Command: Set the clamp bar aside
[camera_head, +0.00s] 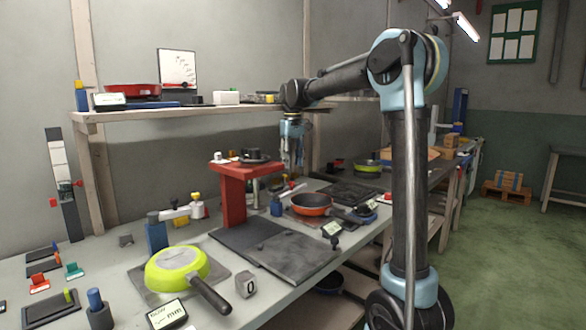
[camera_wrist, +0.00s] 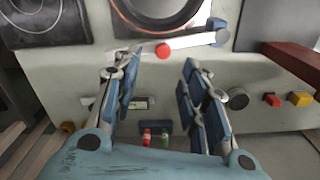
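A pale clamp bar with a red knob (camera_wrist: 190,43) lies across the top of the wrist view, next to the rim of a round pan (camera_wrist: 168,22). Its left part passes behind one of my fingers. In the head view the clamp bar (camera_head: 291,192) shows small beside a blue post (camera_head: 276,206) and the orange pan (camera_head: 311,205). My gripper (camera_wrist: 158,66) is open, its two fingers apart with nothing between them. In the head view my gripper (camera_head: 292,160) points down above the bench, higher than the bar. I see no clear contact with the bar.
A red stand (camera_head: 238,185) rises close to the left of my gripper. Another clamp with a yellow knob (camera_head: 196,197) stands behind the green pan (camera_head: 177,268). Dark plates (camera_head: 285,255) lie along the bench front. A loaded shelf (camera_head: 150,114) is at upper left.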

